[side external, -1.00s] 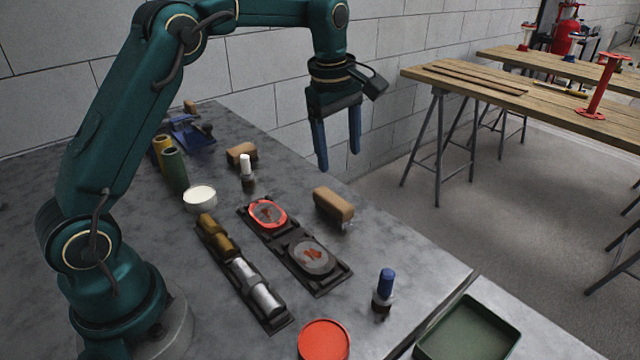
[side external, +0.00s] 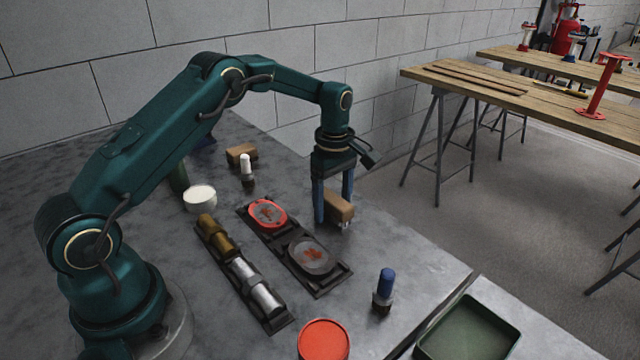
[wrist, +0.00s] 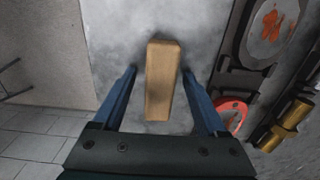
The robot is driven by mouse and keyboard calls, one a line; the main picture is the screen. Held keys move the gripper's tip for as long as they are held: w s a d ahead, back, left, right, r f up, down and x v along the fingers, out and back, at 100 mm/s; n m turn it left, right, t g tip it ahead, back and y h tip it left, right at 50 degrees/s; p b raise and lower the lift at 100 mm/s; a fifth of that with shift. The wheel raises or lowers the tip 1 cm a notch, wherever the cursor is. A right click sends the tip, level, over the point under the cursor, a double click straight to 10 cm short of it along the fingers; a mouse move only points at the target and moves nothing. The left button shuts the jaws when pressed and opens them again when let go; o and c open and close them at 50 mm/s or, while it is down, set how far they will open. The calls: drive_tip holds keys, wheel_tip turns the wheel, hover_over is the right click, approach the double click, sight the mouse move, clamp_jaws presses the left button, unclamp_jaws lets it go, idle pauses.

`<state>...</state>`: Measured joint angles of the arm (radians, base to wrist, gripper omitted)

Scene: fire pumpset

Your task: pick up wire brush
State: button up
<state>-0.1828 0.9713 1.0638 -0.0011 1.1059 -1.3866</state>
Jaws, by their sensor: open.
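The wire brush is a tan wooden block (side external: 339,206) with bristles facing down, on the grey metal bench near its far edge. My gripper (side external: 333,219) is lowered at this block, pointing down, its blue fingers open on either side. In the wrist view the block (wrist: 162,80) lies lengthwise between the open fingers (wrist: 160,100), with a visible gap on both sides.
A black tray (side external: 335,283) with two round parts lies beside the brush. A rack of brass and silver cylinders (side external: 240,268), a white cup (side external: 199,198), a blue-capped piece (side external: 384,288), a red disc (side external: 323,341) and a green bin (side external: 468,330) are also on the bench.

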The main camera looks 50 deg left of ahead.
sight(333, 197)
clamp_jaws()
drive_tip(key=shift+r, duration=0.1)
drive_tip(key=shift+r, duration=0.55)
wheel_tip(333, 197, up, 3)
drive_tip(key=shift+r, duration=0.1)
drive_tip(key=s+a+r, duration=0.6)
drive_tip(key=a, duration=0.3)
drive_tip(key=shift+s+a+r, duration=0.25)
drive_tip(key=shift+s+r, duration=0.05)
drive_tip(key=shift+s, duration=0.1)
